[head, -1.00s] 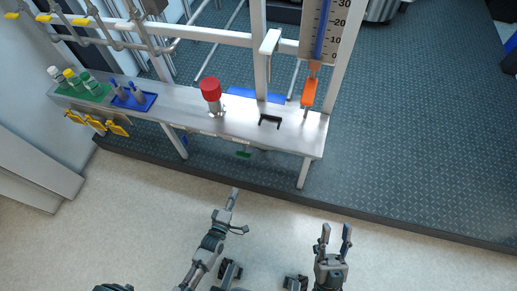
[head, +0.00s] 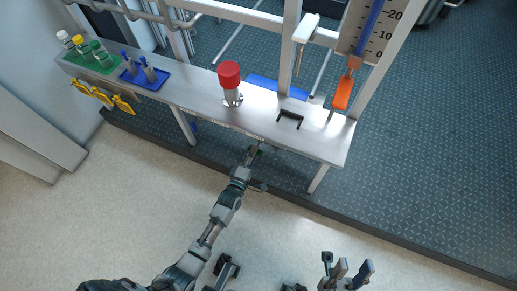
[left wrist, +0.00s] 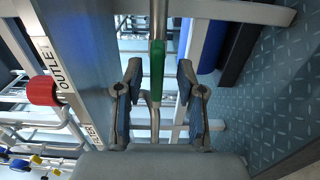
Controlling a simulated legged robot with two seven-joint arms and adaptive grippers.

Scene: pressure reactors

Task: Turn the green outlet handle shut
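The green outlet handle (left wrist: 157,72) is a straight lever below the bench edge. In the left wrist view it lies lengthwise between the two fingers of my left gripper (left wrist: 158,82), which is open with a gap visible on both sides. In the head view my left gripper (head: 254,150) is under the bench's front edge, and only a bit of the green handle (head: 260,150) shows beside it. An OUTLET label (left wrist: 62,65) runs along the bench edge in the left wrist view. My right gripper (head: 346,268) is open and empty over the floor at the bottom.
The metal bench (head: 195,96) carries a red-capped valve (head: 230,76), a black bracket (head: 290,117), a blue tray (head: 155,79) and a green tray (head: 86,66) with bottles. An orange piece (head: 342,93) hangs under the gauge. Bench legs (head: 318,178) stand near my left arm.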

